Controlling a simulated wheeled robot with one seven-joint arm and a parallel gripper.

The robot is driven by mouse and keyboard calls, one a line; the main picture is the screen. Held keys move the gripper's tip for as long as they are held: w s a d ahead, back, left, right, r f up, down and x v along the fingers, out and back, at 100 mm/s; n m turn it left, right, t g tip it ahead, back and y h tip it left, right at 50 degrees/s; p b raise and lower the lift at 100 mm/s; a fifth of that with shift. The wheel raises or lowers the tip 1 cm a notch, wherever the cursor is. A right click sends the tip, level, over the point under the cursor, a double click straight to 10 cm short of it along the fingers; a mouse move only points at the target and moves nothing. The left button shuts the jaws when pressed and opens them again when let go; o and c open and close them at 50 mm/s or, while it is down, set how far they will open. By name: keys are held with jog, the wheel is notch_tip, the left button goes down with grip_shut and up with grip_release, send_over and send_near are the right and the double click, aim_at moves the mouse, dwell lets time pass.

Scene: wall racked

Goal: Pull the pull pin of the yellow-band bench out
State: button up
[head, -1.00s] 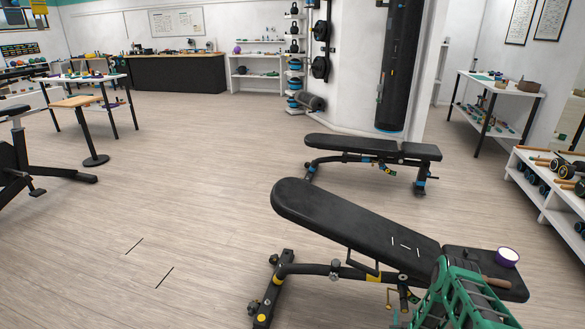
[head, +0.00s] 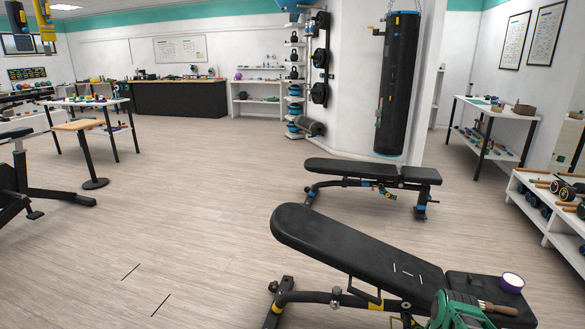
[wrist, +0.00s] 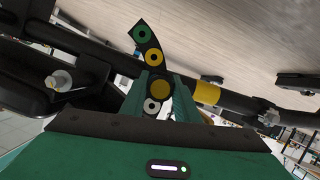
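The yellow-band bench (head: 345,251) is the near black bench, with yellow bands on its frame; one band (wrist: 207,93) shows in the wrist view. There, a dark curved plate (wrist: 140,47) carries a green ring, a yellow ring and, lower, a plain yellow disc (wrist: 161,89) that looks like the pull pin's head. My gripper (wrist: 161,84) has its green fingers apart on either side of this disc. Whether they touch it is not clear. A pale ring (wrist: 152,105) shows between the fingers. In the head view my green arm end (head: 459,311) is beside the bench's seat end, fingertips hidden.
A purple-and-white round item (head: 512,283) and a wooden-handled brush (head: 498,309) lie on the seat. A blue-band bench (head: 365,171) stands behind. A white rack (head: 543,222) is at the right.

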jog(key=c, duration=0.4)
jog(key=shift+s+a, duration=0.25)
jog(key=shift+s, duration=0.7)
jog(key=o, duration=1.1)
jog(key=shift+s, duration=0.15)
jog(key=v, duration=1)
jog(key=shift+s+a+r, duration=0.15)
jog(key=shift+s+a, duration=0.05)
